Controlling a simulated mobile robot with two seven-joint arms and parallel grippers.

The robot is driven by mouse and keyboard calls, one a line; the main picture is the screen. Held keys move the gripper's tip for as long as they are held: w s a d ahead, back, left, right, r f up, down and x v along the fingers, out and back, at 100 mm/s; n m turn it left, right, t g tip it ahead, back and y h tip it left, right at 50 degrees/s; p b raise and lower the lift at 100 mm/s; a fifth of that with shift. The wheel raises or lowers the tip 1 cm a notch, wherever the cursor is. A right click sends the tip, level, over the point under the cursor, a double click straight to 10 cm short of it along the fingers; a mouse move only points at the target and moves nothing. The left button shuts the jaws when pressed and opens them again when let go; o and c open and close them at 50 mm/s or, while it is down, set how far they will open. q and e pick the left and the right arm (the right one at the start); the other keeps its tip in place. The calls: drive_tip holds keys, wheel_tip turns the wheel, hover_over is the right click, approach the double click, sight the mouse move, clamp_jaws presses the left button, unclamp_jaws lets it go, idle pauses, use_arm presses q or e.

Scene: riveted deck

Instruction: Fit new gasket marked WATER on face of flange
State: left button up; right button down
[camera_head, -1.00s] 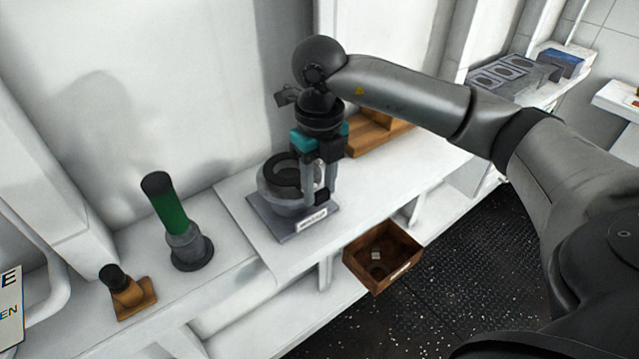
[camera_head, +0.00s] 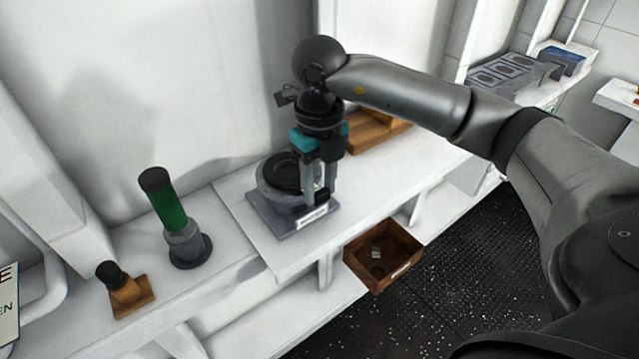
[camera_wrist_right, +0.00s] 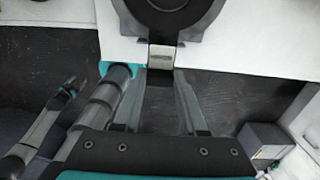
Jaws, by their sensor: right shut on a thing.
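The flange (camera_head: 273,202) is a grey round body on a square grey base plate on the white bench, with a pale label on the plate's front edge. A black ring gasket (camera_head: 284,174) lies over its top face, roughly level. I cannot tell whether ring and face fully touch. My right gripper (camera_head: 321,192) points down at the ring's right side. In the right wrist view its fingers (camera_wrist_right: 163,72) are shut on a small pale tab (camera_wrist_right: 162,56) of the gasket (camera_wrist_right: 128,18). Any marking is too small to read.
A green-and-grey cylinder (camera_head: 183,240) and a black stamp-like piece on a wooden block (camera_head: 135,300) stand at left. A wooden stand (camera_head: 372,133) is behind my gripper. Grey trays (camera_head: 508,75) lie far right.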

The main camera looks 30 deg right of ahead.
drive_tip(key=shift+f+b, duration=0.45)
idle(1.1)
drive_tip(key=shift+c, duration=1.9)
unclamp_jaws()
drive_tip(key=shift+r, duration=0.1)
wheel_tip(320, 180, up, 7)
drive_tip(key=shift+r, duration=0.1)
wheel_tip(320, 180, up, 8)
drive_tip(key=p, duration=0.2)
